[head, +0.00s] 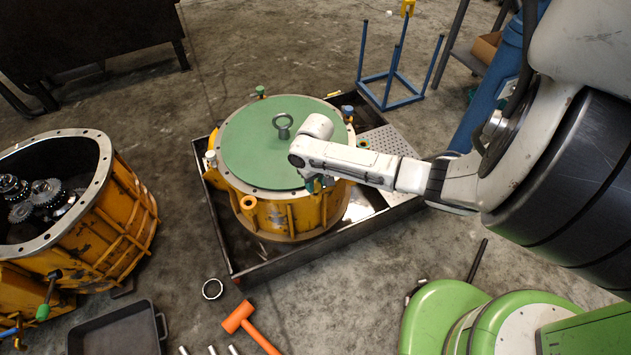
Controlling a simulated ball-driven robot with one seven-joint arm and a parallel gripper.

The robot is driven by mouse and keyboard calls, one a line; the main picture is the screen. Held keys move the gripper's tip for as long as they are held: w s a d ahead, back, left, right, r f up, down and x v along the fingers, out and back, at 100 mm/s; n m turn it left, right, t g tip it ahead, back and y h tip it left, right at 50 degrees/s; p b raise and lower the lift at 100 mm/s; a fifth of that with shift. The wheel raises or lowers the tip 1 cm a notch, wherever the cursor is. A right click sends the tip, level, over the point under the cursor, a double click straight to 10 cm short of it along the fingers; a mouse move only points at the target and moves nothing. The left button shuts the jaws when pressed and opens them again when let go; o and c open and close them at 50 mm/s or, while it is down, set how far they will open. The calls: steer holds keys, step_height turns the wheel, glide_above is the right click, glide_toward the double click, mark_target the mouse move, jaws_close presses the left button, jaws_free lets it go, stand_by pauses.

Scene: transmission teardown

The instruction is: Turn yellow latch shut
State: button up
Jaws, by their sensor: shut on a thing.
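The yellow drum housing (290,215) stands upright in a dark tray, with a round green cover (250,140) on top and an eye bolt in its middle. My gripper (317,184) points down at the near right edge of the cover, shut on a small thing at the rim. My wrist hides most of its fingers and what they hold; I cannot make out its colour. A small yellow piece (333,94) lies at the far right rim. A round orange-yellow knob (248,203) shows at the front rim. I cannot tell which is the yellow latch.
Green (260,91), blue (347,110) and white (210,158) pieces also ring the rim. An open yellow housing (125,215) with gears stands left. An orange mallet (240,318) and a black pan (115,330) lie in front. A blue stand (392,88) is behind.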

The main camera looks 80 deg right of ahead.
steer(key=shift+n, duration=0.4)
steer(key=n+p, duration=0.2)
steer(key=n, duration=0.1)
steer(key=shift+r+n, duration=0.1)
steer(key=shift+n, duration=0.2)
steer(key=n, duration=0.4)
steer(key=shift+n+p, duration=0.3)
steer(key=shift+p, duration=0.05)
steer(key=n, duration=0.4)
steer(key=shift+n, duration=2.5)
steer(key=o, duration=1)
steer(key=shift+o, duration=0.2)
